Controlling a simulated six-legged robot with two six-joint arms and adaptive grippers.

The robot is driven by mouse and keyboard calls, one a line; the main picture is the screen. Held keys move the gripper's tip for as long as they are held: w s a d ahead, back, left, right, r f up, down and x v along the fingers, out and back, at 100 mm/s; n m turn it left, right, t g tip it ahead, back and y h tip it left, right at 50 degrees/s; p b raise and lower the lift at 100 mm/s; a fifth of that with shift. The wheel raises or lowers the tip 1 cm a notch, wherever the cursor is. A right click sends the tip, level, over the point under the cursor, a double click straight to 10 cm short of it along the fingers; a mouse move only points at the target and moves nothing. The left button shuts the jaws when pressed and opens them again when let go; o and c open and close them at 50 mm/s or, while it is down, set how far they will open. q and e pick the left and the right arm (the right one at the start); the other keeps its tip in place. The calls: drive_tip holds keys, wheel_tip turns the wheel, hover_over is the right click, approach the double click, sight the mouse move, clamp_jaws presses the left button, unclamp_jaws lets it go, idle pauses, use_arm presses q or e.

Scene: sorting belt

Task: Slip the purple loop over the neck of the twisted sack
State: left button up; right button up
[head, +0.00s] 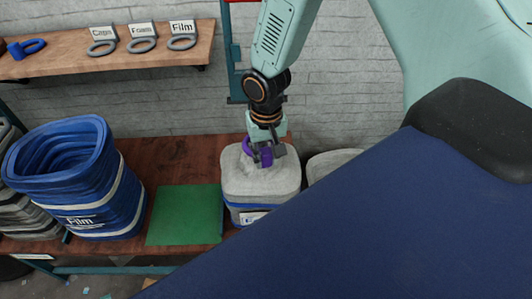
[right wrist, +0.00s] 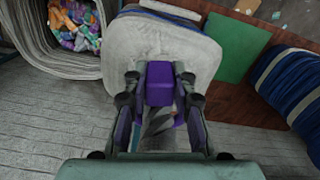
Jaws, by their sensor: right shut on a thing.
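The grey-white sack (head: 262,186) with a blue band and a small label stands on the brown bench. Its pale top also fills the upper middle of the right wrist view (right wrist: 160,40). My right gripper (head: 264,158) is shut on the purple loop (head: 248,147), holding it by its purple block (right wrist: 158,85). The gripper is right at the sack's top, pointing down. The neck is mostly hidden behind the gripper and loop, so I cannot tell whether the loop is around it or only above it. My left gripper is not in view.
A blue "Film" sack (head: 118,190) stands left of a flat green mat (head: 185,214). Another pale sack (head: 330,160) is close on the right. An open sack (right wrist: 40,50) holds colourful scraps. A wall shelf (head: 110,65) carries grey rings with labels and a blue loop.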

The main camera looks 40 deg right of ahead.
drive_tip(key=shift+f, duration=0.1)
drive_tip(key=shift+d, duration=0.1)
drive_tip(key=o, duration=0.6)
drive_tip(key=shift+w+f, duration=0.1)
drive_tip(key=shift+w, duration=0.1)
drive_tip(key=o, duration=0.4)
drive_tip(key=shift+s, duration=0.2)
drive_tip(key=shift+w, duration=0.15)
wheel_tip(320, 180, up, 11)
drive_tip(key=shift+r, duration=0.55)
